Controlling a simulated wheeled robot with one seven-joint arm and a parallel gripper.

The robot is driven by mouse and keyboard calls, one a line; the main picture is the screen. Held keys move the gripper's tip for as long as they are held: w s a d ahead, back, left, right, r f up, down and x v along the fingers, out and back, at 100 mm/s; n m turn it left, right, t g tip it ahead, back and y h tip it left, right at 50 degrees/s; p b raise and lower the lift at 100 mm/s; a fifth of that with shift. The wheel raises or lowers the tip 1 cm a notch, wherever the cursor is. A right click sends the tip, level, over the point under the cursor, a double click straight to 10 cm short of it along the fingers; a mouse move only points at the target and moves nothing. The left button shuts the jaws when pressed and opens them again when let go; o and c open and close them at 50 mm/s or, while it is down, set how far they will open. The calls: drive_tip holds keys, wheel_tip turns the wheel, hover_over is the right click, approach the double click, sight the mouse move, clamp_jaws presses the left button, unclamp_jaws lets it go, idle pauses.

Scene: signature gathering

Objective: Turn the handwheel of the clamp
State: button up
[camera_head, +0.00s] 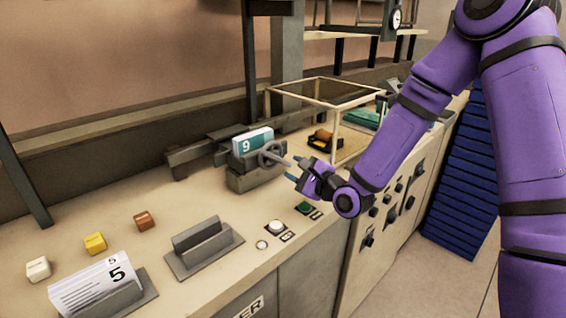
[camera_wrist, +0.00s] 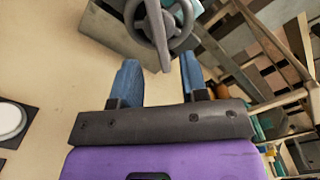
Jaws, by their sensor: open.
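The clamp (camera_head: 243,177) is a grey block on the worktop at the middle. It holds an upright white and teal stack marked 9 (camera_head: 250,143). Its grey handwheel (camera_head: 271,153) is a spoked ring on the clamp's right side, with a handle pointing toward my gripper. My gripper (camera_head: 290,170) is open and empty, just right of the handwheel. In the wrist view the two blue fingers (camera_wrist: 160,78) stand apart, and the handwheel (camera_wrist: 163,22) is ahead of them at the top. Its handle reaches down toward the gap between the fingertips; I cannot tell whether they touch.
A glass-sided case (camera_head: 335,95) stands behind and right of my gripper. A white round button (camera_head: 276,227) and a green one (camera_head: 304,208) are at the front edge. A grey empty holder (camera_head: 203,249) and a stack marked 5 (camera_head: 95,290) are at left. Blue trays (camera_head: 462,180) stand at right.

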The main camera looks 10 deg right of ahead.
sight(281, 161)
drive_tip(key=shift+x, duration=2.6)
drive_tip(key=shift+c, duration=0.4)
clamp_jaws()
